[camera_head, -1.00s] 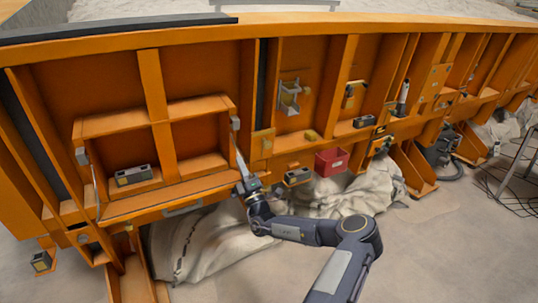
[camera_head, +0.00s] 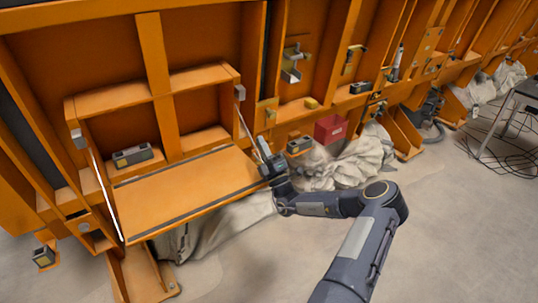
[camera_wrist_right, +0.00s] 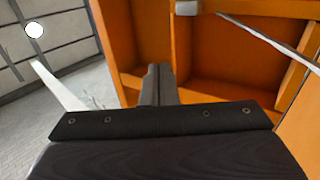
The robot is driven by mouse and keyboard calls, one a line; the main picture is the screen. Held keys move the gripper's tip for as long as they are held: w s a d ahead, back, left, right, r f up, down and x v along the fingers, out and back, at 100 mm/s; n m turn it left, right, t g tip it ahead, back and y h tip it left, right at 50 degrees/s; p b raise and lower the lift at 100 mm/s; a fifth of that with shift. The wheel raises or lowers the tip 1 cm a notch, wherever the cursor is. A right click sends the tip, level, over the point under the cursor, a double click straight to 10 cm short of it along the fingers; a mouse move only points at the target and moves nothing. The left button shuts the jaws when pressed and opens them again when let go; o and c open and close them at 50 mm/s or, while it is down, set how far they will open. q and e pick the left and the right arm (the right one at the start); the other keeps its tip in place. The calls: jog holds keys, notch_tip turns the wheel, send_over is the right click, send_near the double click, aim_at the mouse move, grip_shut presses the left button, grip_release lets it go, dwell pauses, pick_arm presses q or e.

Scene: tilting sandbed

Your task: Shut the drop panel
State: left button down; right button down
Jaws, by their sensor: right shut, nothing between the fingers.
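The drop panel (camera_head: 190,192) is a wide orange flap with dark strips along its edges. It hangs open, sloping outward from the lower edge of its opening, inner face showing. A thin stay (camera_head: 105,200) runs down its left side and another stay (camera_head: 245,127) its right side. My right gripper (camera_head: 262,145) is shut and empty at the panel's right edge; I cannot tell if it touches. In the right wrist view its dark finger (camera_wrist_right: 158,85) points toward the orange framework, with a stay (camera_wrist_right: 265,40) to the right. My left gripper is not in view.
A small dark box (camera_head: 133,155) sits inside the opening. Pale cloth (camera_head: 340,165) bunches below the frame. Cables (camera_head: 510,140) lie at far right. Floor in front is free.

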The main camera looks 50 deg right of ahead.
jog(key=p+x, duration=0.1)
jog(key=x, duration=0.5)
jog(key=shift+d+r, duration=0.1)
dwell(1.5)
